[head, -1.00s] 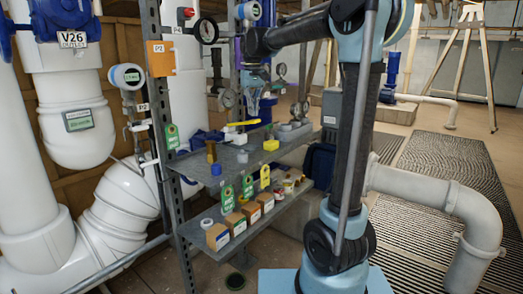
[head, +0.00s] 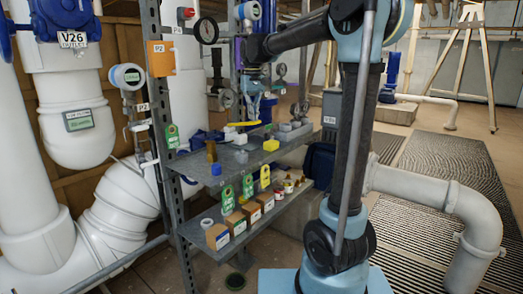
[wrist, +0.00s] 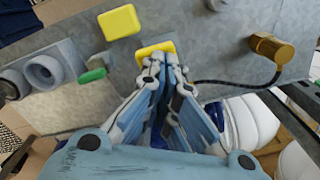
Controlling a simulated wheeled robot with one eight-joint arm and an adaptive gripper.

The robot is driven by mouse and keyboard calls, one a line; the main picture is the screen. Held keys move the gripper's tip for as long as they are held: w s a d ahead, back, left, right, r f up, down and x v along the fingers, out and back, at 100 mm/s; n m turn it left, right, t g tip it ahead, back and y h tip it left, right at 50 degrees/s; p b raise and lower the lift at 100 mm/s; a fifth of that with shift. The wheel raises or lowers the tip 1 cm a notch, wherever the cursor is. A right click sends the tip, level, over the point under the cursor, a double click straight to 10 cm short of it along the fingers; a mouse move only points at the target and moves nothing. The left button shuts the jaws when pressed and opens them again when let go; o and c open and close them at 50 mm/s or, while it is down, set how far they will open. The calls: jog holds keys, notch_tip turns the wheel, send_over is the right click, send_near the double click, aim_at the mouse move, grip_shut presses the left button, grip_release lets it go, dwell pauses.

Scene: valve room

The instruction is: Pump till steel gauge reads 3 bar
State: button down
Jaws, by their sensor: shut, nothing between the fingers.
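My gripper (head: 253,108) hangs over the upper shelf of the metal rack, fingers pointing down. In the wrist view my gripper (wrist: 163,66) is shut and empty, its tips over or against a flat yellow piece (wrist: 152,48); contact cannot be told. A yellow bar (head: 243,123) shows just below the fingers in the head view. A brass cylinder (wrist: 272,46) with a black hose lies on the shelf. Several round gauges show: a dark-rimmed one (head: 206,30) and smaller metal-rimmed ones (head: 226,98), (head: 281,69). I cannot tell which is the steel gauge, and no reading is legible.
The upper shelf (head: 205,166) also holds a yellow block (head: 270,145), a blue piece (head: 216,169) and grey fittings (wrist: 45,70). The lower shelf carries small boxes (head: 218,236) and green tags (head: 227,200). White pipes (head: 125,200) stand left. A grey pipe (head: 430,190) runs right.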

jog(key=shift+f, duration=1.7)
jog(key=shift+r, duration=2.55)
jog(key=shift+f, duration=0.1)
dwell(1.1)
jog(key=shift+r, duration=0.2)
dwell(0.6)
